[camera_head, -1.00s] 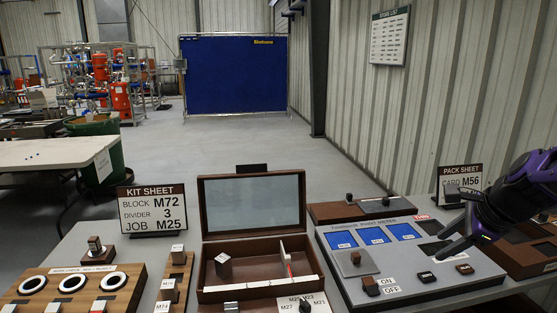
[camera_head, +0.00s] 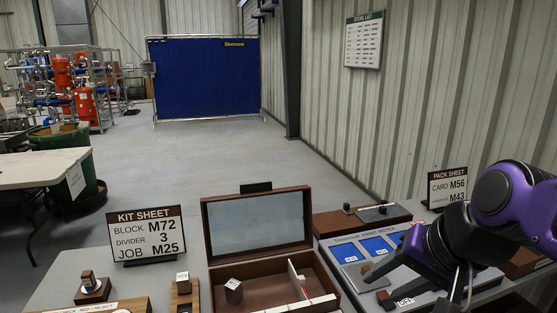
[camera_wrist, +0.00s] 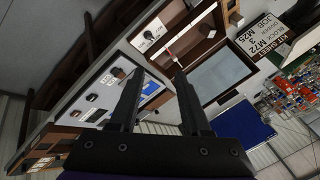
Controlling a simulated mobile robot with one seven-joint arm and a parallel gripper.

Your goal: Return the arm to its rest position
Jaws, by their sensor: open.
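My purple and black arm (camera_head: 505,205) reaches in from the right side of the head view, above the grey panel with blue squares (camera_head: 378,246). My gripper points down and to the left in front of the panel and hides part of it. In the wrist view my gripper (camera_wrist: 158,82) shows two dark fingers standing apart, with nothing between them. I cannot tell how far above the panel the fingertips are.
An open wooden box (camera_head: 224,295) with its lid up holds a small block (camera_head: 233,291) and a white divider (camera_head: 297,280). A kit sheet sign (camera_head: 147,235) stands left of it; a pack sheet sign (camera_head: 447,187) stands behind the panel.

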